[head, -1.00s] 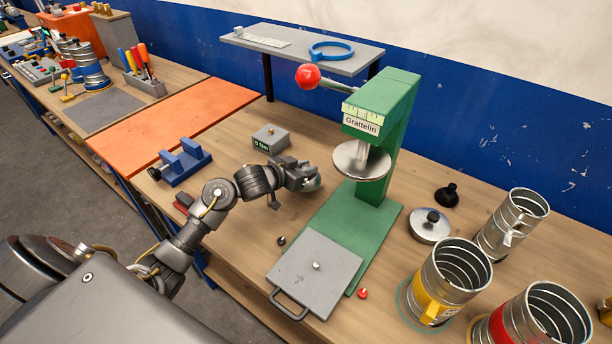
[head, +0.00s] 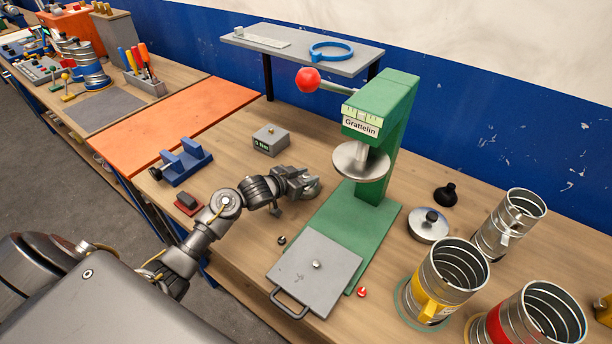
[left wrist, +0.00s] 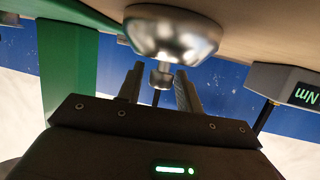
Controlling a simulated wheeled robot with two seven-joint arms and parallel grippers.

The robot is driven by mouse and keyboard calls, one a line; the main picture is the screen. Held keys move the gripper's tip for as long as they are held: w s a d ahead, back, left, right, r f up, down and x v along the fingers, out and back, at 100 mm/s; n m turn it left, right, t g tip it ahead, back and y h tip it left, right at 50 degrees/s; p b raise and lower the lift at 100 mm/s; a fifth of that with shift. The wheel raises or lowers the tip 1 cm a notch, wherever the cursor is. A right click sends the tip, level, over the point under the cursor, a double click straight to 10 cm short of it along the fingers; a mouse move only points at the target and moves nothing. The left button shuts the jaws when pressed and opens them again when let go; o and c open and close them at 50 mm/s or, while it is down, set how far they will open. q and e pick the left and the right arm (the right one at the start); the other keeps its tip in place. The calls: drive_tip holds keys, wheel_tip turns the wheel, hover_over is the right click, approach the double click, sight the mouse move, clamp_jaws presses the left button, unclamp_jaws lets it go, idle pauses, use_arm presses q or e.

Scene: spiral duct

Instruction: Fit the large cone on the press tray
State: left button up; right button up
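A silver rounded cone (head: 312,191) with a small knob stands on the bench beside the press; its size against other cones is hard to judge. In the left wrist view the cone (left wrist: 172,36) appears with its knob toward my left gripper (left wrist: 160,82). The two fingers stand apart on either side of the knob, with a visible gap. In the head view my left gripper (head: 300,182) partly hides the cone. The grey press tray (head: 335,256) lies in front of the green press (head: 380,125), with a small peg at its middle and a handle in front. My right gripper is not in view.
Several duct cans, one yellow-marked (head: 436,305), fill the right. A blue clamp (head: 182,164) and a grey display box (head: 271,140) stand left.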

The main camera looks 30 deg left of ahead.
use_arm(q)
drive_tip(key=shift+o, duration=0.8)
drive_tip(key=shift+r, duration=0.1)
drive_tip(key=shift+s+r, duration=0.1)
drive_tip(key=b+v, duration=0.1)
drive_tip(key=v, duration=0.9)
drive_tip(key=shift+s+a+r, duration=0.15)
drive_tip(key=shift+s, duration=0.1)
drive_tip(key=shift+s+a+r, duration=0.2)
drive_tip(key=shift+s+r, duration=0.05)
drive_tip(key=shift+s, duration=0.3)
